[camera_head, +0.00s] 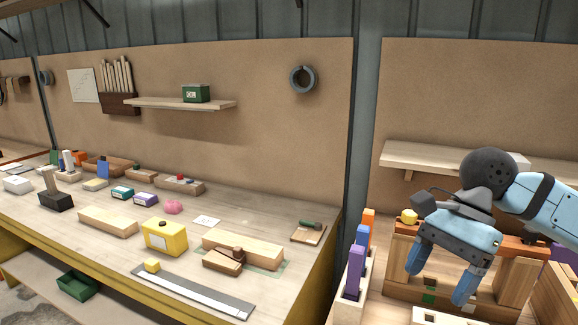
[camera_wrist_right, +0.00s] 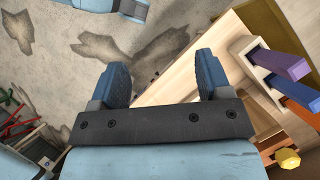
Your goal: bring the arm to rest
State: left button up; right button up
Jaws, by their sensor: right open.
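My right gripper (camera_head: 437,277) is at the right of the head view, in front of a wooden frame (camera_head: 513,283) on the right-hand bench. Its two blue fingers are apart and point down, with nothing between them. In the right wrist view the open fingers (camera_wrist_right: 158,82) show over the stained floor and the edge of the pale wooden bench. My right arm comes in from the right edge. My left gripper is not in either view.
Purple (camera_head: 354,270), blue and orange upright pieces stand in a holder left of the gripper. A yellow piece (camera_head: 409,216) sits by the frame. A shelf (camera_head: 420,160) is behind. The long left bench (camera_head: 60,228) holds a yellow box (camera_head: 166,237), wooden blocks and small items.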

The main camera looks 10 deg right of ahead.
jog(key=s+a+f+m+y, duration=0.1)
jog(key=a+f+m+y, duration=0.1)
jog(key=a+m+y, duration=0.5)
jog(key=a+f+m+y, duration=0.2)
jog(key=a+m+y, duration=0.3)
jog(key=a+y, duration=0.35)
jog(key=w+d+f+m+t+h, duration=0.1)
jog(key=d+f+m+t+h, duration=0.35)
jog(key=f+m+t, duration=1)
jog(key=w+d+f+m+t+h, duration=0.1)
jog(key=f+m+t+h, duration=0.6)
jog(key=m, duration=1.4)
jog(key=s+d+f+m+g+h, duration=0.1)
jog(key=s+f+m+g+h, duration=0.25)
jog(key=s+f, duration=0.45)
jog(key=s+d+f+m+g+h, duration=0.25)
jog(key=s+f+m+g, duration=0.25)
jog(key=f, duration=0.5)
pick_arm(q)
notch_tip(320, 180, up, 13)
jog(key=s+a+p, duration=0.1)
jog(key=p, duration=1.4)
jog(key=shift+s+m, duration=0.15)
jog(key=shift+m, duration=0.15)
pick_arm(e)
notch_tip(320, 180, up, 14)
jog(key=shift+s+f+t, duration=0.25)
jog(key=shift+s+t, duration=0.05)
jog(key=shift+t, duration=0.1)
